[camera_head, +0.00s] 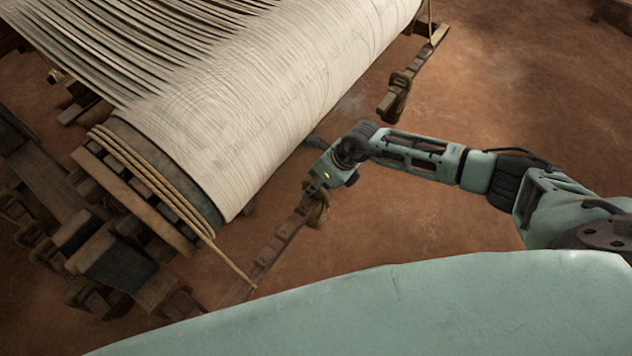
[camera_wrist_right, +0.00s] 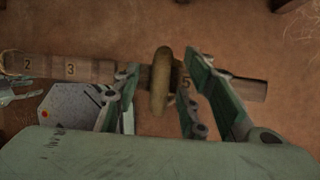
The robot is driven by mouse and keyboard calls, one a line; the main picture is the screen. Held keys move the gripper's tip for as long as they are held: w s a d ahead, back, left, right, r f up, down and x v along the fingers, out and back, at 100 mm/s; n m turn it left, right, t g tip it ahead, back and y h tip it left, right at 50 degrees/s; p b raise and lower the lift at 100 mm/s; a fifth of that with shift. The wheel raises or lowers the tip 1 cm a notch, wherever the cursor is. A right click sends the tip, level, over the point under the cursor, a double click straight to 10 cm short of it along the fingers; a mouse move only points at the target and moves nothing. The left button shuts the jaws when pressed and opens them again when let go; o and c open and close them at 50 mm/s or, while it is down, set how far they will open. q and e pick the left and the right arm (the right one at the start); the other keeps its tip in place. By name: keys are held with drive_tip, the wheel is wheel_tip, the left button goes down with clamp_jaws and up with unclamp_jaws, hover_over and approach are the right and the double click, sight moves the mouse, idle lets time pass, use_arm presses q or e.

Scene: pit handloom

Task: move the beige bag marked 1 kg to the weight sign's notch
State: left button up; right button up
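My right gripper (camera_head: 322,188) reaches down from the right to a notched wooden bar on the floor side of the loom. In the right wrist view its two green fingers (camera_wrist_right: 163,88) are spread, with a brown-beige bag (camera_wrist_right: 160,82) between them and gaps on both sides. The bag sits across the bar (camera_wrist_right: 105,72), beside the number 5; 2 and 3 show further left. In the head view this bag (camera_head: 318,212) hangs on the near bar (camera_head: 270,255). No 1 kg mark is readable, and I cannot make out the weight sign.
The big cloth roll (camera_head: 225,120) of the loom lies just left of my right gripper. Another bag (camera_head: 396,97) hangs on a far bar (camera_head: 425,55). A taut rope (camera_head: 232,262) runs to the near bar. Bare earth floor lies to the right.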

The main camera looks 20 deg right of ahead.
drive_tip(key=shift+s+d+f, duration=0.1)
drive_tip(key=shift+s+f, duration=0.05)
drive_tip(key=v, duration=1.2)
